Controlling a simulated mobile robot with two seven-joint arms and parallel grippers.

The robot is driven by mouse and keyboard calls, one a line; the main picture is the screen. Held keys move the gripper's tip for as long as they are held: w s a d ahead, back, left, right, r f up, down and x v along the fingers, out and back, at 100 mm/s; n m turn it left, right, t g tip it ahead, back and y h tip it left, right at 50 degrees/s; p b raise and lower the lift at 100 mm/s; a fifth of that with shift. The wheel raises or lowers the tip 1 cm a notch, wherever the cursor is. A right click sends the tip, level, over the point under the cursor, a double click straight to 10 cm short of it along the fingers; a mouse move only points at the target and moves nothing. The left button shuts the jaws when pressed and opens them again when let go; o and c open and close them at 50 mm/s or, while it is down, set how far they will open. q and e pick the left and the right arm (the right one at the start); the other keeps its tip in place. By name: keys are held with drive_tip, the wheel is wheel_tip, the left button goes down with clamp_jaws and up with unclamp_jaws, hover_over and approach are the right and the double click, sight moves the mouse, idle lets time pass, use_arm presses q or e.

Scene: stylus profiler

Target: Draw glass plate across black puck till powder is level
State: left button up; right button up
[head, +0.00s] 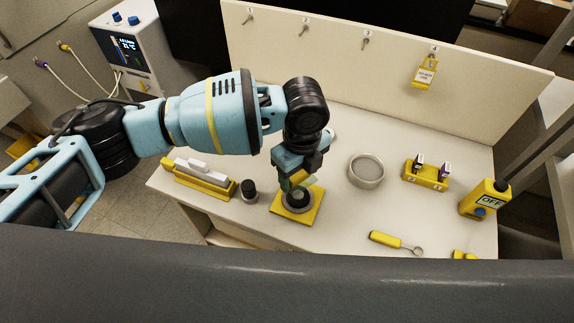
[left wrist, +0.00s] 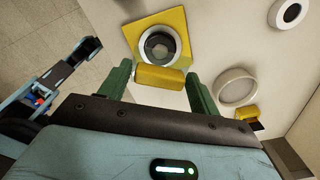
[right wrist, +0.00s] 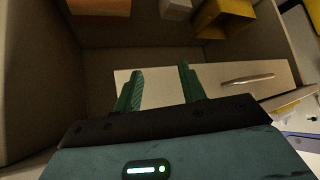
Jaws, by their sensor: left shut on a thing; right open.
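The black puck (head: 296,200) sits in a pale ring on a yellow square base (head: 308,212), below my left gripper (head: 299,178). In the left wrist view, the puck (left wrist: 158,47) shows as a dark round centre with a greyish patch inside the ring. My left gripper (left wrist: 160,85) is shut on a yellow block, which looks like the grip of the glass plate (left wrist: 160,77). The clear pane is hard to make out, and I cannot tell whether it touches the puck. The powder's level cannot be told. My right gripper (right wrist: 160,85) is open and empty, away from the bench top.
A dark-topped jar (head: 249,190) and a yellow holder with a white bar (head: 198,177) stand left of the base. A round dish (head: 366,171), a yellow rack (head: 425,175), a yellow-handled tool (head: 395,241) and an OFF box (head: 485,198) are to the right. A pale panel with a handle (right wrist: 247,80) is near my right gripper.

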sight(299, 185)
drive_tip(key=shift+w+d, duration=0.1)
use_arm(q)
drive_tip(key=shift+r, duration=0.1)
drive_tip(key=shift+f+b, duration=0.35)
drive_tip(key=shift+f, duration=2.3)
use_arm(e)
drive_tip(key=shift+s+f, duration=0.65)
drive_tip(key=shift+f, duration=0.05)
drive_tip(key=shift+a, duration=0.2)
use_arm(q)
drive_tip(key=shift+f, duration=0.2)
use_arm(e)
drive_tip(key=shift+d, duration=0.15)
use_arm(q)
drive_tip(key=shift+f, duration=0.25)
